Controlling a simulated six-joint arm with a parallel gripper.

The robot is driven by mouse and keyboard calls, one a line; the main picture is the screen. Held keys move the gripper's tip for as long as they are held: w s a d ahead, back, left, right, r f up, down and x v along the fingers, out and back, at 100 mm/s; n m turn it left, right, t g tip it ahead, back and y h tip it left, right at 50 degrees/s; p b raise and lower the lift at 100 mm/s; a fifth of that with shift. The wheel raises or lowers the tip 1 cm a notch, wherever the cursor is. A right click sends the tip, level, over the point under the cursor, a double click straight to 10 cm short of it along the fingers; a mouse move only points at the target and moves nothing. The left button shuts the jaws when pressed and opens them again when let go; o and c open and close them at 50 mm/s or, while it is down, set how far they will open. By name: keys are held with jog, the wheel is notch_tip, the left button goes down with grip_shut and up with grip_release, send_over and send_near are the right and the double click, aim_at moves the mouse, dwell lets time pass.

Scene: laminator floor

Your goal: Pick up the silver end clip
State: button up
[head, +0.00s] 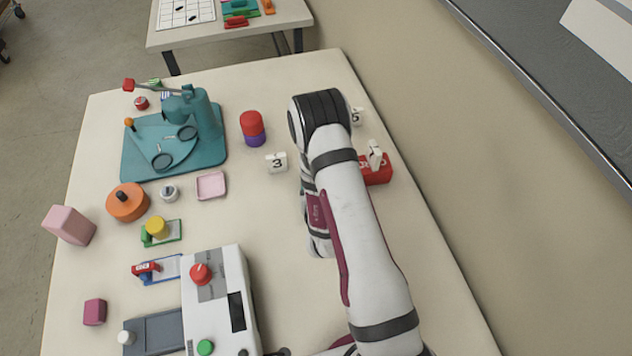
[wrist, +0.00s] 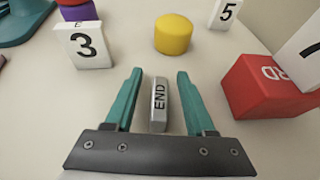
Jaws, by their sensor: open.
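The silver end clip (wrist: 159,100) is a small grey block marked END. It stands on the table between the two teal fingers of my gripper (wrist: 156,100) in the wrist view. The gripper is open, with a gap showing on each side of the clip. In the head view the clip and the fingertips are hidden behind my arm.
Beyond the clip stand a yellow cylinder (wrist: 173,34), a white block marked 3 (wrist: 84,46) and one marked 5 (wrist: 225,13). A red block (wrist: 268,86) is close on the right. A teal press (head: 190,125) and a white machine (head: 222,285) stand to the left.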

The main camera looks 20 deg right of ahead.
grip_shut()
dwell(0.3)
